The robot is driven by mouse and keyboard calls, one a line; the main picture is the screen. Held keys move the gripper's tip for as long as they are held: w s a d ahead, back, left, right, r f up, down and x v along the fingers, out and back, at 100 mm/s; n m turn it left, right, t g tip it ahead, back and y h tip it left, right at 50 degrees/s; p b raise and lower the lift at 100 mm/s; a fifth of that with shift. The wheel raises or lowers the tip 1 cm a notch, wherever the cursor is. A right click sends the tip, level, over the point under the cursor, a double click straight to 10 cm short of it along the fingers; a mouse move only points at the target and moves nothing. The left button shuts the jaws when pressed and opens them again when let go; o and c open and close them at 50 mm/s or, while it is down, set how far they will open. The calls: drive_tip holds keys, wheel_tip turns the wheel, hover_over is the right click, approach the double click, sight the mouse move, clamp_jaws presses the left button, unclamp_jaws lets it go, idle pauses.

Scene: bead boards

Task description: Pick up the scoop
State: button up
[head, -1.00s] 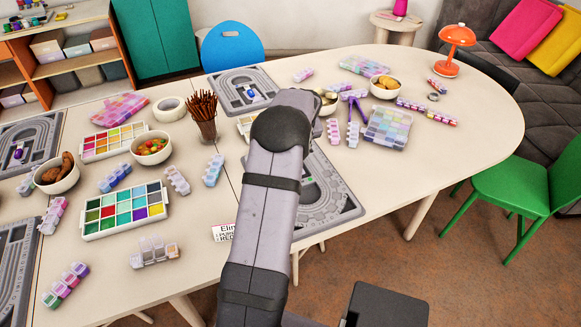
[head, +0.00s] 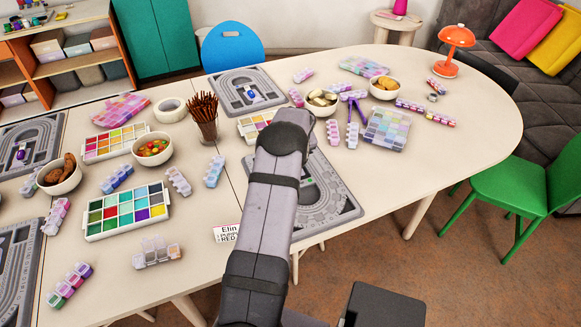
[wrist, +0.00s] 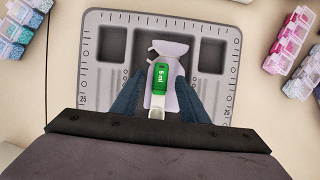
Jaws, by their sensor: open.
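The scoop (wrist: 161,77) shows a green part marked "5 ml" and a pale metallic end below it, in the wrist view. It lies over a lilac piece (wrist: 173,49) on the grey bead board (wrist: 100,46); I cannot tell how the two join. My gripper (wrist: 161,88) is open, with one blue finger on each side of the scoop. I cannot tell whether the fingers touch it. The palm hides the lower part of the board. In the head view the board (head: 340,205) is partly behind my arm, and my gripper is hidden there.
Bead strips lie left (wrist: 15,35) and right (wrist: 290,42) of the board in the wrist view. In the head view, a bead palette (head: 258,122), a bowl (head: 322,110), a cup of brown sticks (head: 203,130) and a bead case (head: 385,128) stand around the board.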

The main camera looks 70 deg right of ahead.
clamp_jaws()
idle(0.4)
wheel_tip(320, 180, up, 10)
drive_tip(key=b, duration=0.1)
drive_tip(key=shift+w, duration=0.15)
idle(0.3)
